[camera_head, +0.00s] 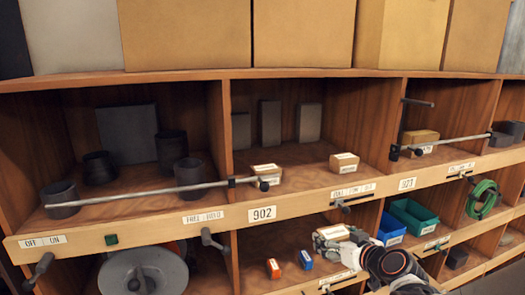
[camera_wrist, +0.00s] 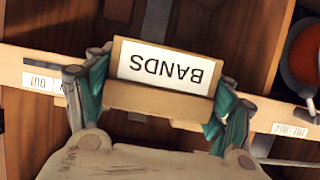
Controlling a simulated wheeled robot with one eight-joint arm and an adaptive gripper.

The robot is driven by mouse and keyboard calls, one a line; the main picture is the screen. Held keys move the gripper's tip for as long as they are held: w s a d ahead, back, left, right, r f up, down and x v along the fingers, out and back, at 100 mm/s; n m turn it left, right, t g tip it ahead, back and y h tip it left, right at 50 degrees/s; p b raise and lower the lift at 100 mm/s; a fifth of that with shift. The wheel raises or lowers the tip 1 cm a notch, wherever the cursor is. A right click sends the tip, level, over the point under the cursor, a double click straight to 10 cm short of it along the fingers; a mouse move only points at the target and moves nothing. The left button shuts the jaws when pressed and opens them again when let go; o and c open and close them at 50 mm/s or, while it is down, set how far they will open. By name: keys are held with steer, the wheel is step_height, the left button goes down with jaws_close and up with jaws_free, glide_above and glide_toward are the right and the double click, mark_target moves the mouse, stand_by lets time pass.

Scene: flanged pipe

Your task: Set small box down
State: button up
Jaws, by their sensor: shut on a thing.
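The small box (camera_wrist: 160,100) is tan with a white label reading BANDS, upside down in the wrist view. My gripper (camera_wrist: 163,92) is shut on it, with one teal-padded finger against each side. In the head view, my gripper (camera_head: 338,248) is at the lower middle, in front of the lower row of the shelf. A tan box top (camera_head: 333,231) shows at its fingers there. Whether the box touches any surface cannot be told.
The wooden shelf (camera_head: 120,232) has several compartments. Small boxes stand on its upper level, one at the middle (camera_head: 344,162). A metal rod (camera_head: 150,194) crosses the upper left front. Blue (camera_head: 391,229) and green (camera_head: 413,217) bins sit right of my gripper. Small red (camera_head: 273,268) and blue (camera_head: 306,259) boxes lie left.

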step_height(320, 180, down, 26)
steer(key=b, duration=2.5)
